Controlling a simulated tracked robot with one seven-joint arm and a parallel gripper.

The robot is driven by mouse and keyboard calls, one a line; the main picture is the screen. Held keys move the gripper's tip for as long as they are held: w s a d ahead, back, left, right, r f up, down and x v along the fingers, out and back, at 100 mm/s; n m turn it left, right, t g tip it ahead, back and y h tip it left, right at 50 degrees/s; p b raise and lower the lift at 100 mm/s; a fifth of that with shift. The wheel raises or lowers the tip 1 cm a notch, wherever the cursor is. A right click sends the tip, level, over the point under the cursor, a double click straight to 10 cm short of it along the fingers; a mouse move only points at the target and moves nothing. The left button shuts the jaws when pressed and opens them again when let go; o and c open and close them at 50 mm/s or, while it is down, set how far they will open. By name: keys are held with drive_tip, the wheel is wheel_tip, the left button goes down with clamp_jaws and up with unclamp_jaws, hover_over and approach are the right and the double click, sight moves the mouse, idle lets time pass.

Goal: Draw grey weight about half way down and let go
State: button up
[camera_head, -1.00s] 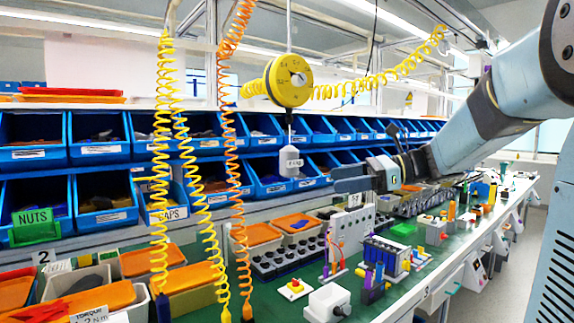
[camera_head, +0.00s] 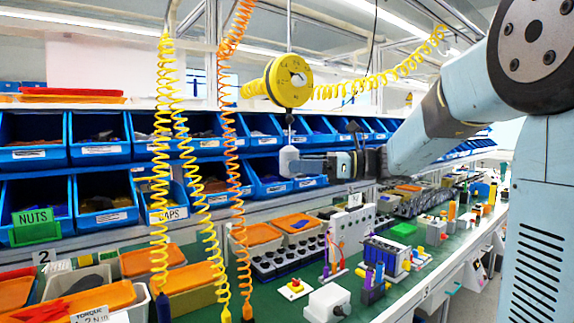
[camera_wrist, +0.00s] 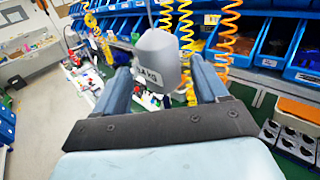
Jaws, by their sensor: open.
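The grey weight (camera_head: 289,161) hangs on a thin line below the round yellow balancer (camera_head: 289,80). In the wrist view the grey weight (camera_wrist: 157,58) with its label sits at and between the far ends of my two fingers. My gripper (camera_head: 305,164) reaches in from the right at the weight's height. In the wrist view my gripper (camera_wrist: 162,85) has its fingers apart, one on each side of the weight. I cannot tell whether either finger touches it. The near finger partly covers the weight in the head view.
Yellow coiled hoses (camera_head: 163,150) and an orange coiled hose (camera_head: 232,150) hang to the left. Blue bins (camera_head: 97,138) line the shelves behind. The green bench (camera_head: 270,300) below carries a white box (camera_head: 327,302), a grey perforated panel (camera_head: 352,232) and orange-lidded boxes.

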drive_tip(key=shift+w+a, duration=0.2)
drive_tip(key=shift+a, duration=0.65)
drive_tip(key=shift+w+a, duration=0.15)
drive_tip(key=shift+a, duration=0.65)
drive_tip(key=shift+c, duration=0.2)
